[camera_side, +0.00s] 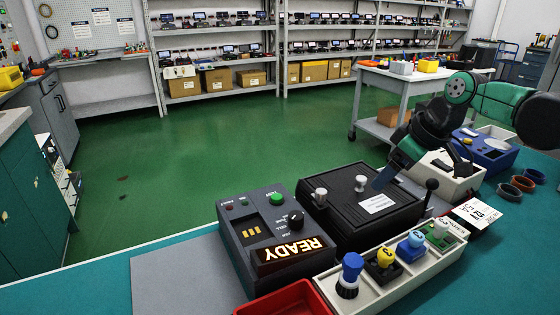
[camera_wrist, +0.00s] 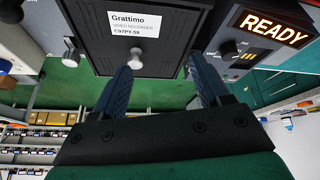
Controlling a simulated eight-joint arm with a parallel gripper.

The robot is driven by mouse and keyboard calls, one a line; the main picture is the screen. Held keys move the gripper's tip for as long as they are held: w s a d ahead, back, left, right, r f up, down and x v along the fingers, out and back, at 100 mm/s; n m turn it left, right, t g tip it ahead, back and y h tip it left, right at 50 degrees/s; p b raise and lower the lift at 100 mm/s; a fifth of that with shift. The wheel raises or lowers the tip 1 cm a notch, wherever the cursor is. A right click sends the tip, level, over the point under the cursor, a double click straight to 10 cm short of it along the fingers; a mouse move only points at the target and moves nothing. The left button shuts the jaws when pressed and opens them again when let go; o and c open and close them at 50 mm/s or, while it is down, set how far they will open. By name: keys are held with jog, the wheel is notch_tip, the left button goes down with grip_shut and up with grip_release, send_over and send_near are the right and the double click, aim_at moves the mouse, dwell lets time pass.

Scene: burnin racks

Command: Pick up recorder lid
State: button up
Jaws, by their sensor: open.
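The recorder lid (camera_side: 345,215) is a flat black panel on the black recorder on the bench. It carries a grey knob (camera_side: 360,184) and a white label. In the wrist view the lid (camera_wrist: 185,30) fills the top middle, with the label "Grattimo VIDEO RECORDER" and the knob (camera_wrist: 138,58) near its edge. In the wrist view my gripper (camera_wrist: 163,75) is open and empty, and the knob appears between the fingers, nearer the left one. I cannot tell the remaining height.
A second grey knob (camera_side: 320,196) stands at the recorder's left. A control box (camera_side: 262,228) with a lit READY sign is left of the recorder. A tray (camera_side: 400,262) with coloured plungers and a red bin (camera_side: 285,302) lie in front.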

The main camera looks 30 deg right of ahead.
aim_at(364, 178)
jog(key=w+d+n, duration=0.1)
jog(key=w, duration=0.1)
jog(key=w+d+f+n+g+y, duration=0.1)
jog(key=w, duration=0.1)
jog(key=w+d+f+n, duration=0.1)
jog(key=w+d+n, duration=0.1)
jog(key=shift+w+g+y, duration=0.15)
jog(key=shift+g+y, duration=0.15)
jog(key=shift+y, duration=0.1)
jog(key=shift+w+f, duration=0.15)
jog(key=shift+f, duration=0.05)
jog(key=shift+x, duration=2.55)
grip_shut()
